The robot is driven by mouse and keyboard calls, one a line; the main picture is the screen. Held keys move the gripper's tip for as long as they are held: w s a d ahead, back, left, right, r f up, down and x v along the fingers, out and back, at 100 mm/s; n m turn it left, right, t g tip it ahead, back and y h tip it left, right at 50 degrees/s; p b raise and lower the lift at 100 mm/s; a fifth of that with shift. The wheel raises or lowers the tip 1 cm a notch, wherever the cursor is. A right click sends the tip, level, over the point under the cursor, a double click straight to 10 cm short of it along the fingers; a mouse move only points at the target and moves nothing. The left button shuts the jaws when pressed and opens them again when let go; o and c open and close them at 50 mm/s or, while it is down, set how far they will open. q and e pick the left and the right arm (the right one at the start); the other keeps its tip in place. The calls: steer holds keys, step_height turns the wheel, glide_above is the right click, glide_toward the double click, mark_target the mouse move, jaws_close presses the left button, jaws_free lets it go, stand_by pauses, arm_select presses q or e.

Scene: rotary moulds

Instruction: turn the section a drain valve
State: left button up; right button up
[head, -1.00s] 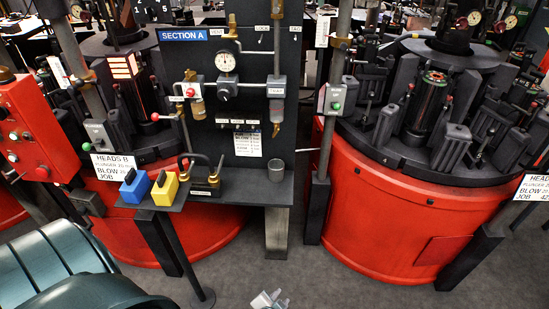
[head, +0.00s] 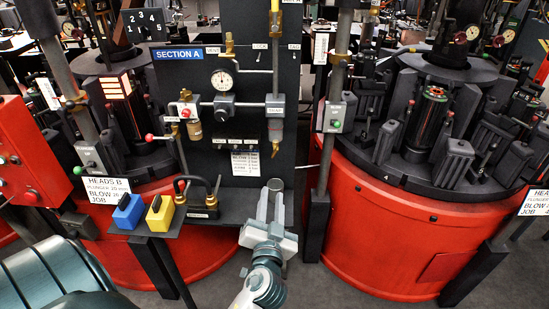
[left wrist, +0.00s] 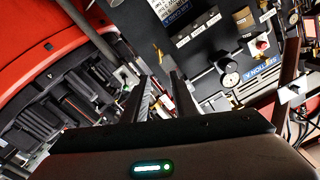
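The dark SECTION A panel (head: 180,54) carries pipes, a gauge (head: 222,79) and a grey box marked TRAP (head: 275,106). A brass fitting (head: 276,140) hangs at the lower end of the pipe under that box; it looks like the drain valve, though its label is too small to read. My right gripper is not in view.
A shelf below the panel holds a blue block (head: 128,211), a yellow block (head: 160,213) and a dark padlock-like piece (head: 203,200). A red rotary machine (head: 400,235) stands to the right, with a grey post (head: 332,110) between. Another red machine stands left.

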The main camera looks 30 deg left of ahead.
arm_select(q)
steer(key=p, duration=0.6)
glide_toward(275, 154)
steer(key=x, duration=0.8)
steer(key=shift+a, duration=0.1)
jaws_close()
